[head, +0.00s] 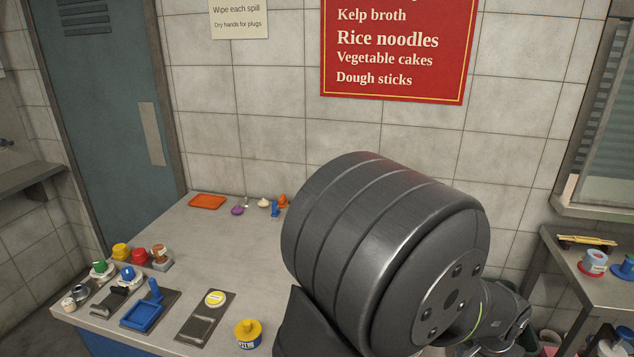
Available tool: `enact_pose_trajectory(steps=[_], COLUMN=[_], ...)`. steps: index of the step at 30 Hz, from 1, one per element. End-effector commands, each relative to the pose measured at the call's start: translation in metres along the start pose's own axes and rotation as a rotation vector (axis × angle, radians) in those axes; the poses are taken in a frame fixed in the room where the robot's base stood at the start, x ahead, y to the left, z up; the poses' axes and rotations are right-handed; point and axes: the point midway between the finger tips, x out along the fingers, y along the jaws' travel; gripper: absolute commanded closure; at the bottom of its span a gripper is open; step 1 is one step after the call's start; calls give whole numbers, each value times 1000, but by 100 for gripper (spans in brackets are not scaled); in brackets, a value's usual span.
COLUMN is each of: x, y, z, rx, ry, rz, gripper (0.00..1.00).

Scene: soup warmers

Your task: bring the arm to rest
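My arm's large dark links fill the middle and right of the head view and cover much of the table (235,237). My gripper is not visible in this view, so I cannot see its fingers or whether it holds anything. The part of the table behind and below the arm is hidden.
An orange tray (207,202) and small items stand along the table's back edge. Jars, a blue tray (142,316), a dark plate (203,322) and a yellow-lidded jar (248,334) stand at the front left. A side table (575,272) is right. The table's left middle is clear.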

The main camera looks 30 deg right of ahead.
Motion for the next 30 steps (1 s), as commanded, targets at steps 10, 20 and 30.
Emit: enact_pose_trajectory(steps=[10,20,30], x=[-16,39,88], y=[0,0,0], z=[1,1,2], rx=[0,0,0], ry=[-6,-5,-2], rz=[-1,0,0], gripper=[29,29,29])
